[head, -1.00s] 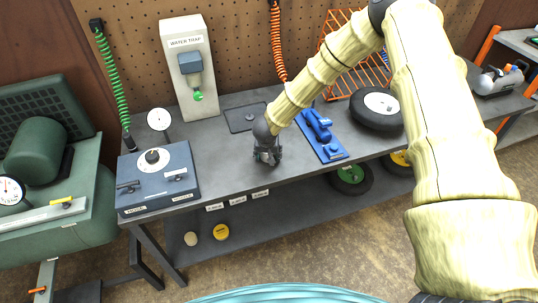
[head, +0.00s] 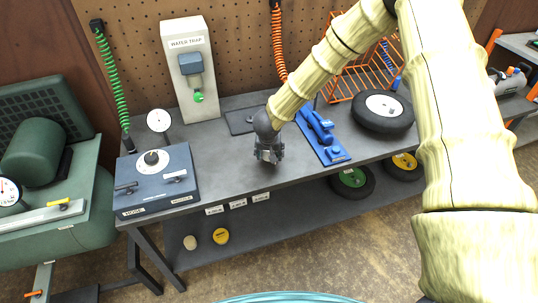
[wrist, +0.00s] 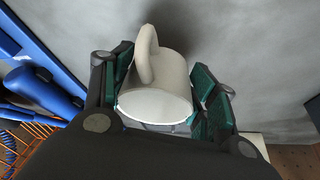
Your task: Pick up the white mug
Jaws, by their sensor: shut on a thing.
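The white mug (wrist: 160,85) shows in the wrist view between the two green-padded fingers of my gripper (wrist: 165,98). My gripper is shut on the mug's sides, with the handle on the upper left and the pale rim toward the camera. In the head view my gripper (head: 268,153) points down over the grey workbench (head: 225,165), left of the blue tool. The mug cannot be made out in the head view. A soft shadow lies on the grey surface beyond the mug; the gap beneath it is hard to judge.
A blue vise-like tool (head: 322,135) stands just right of my gripper, with a black tyre (head: 383,112) beyond it. A blue control box (head: 156,180) sits at the bench's left end. The water trap panel (head: 188,65) stands behind. Bare bench lies between box and gripper.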

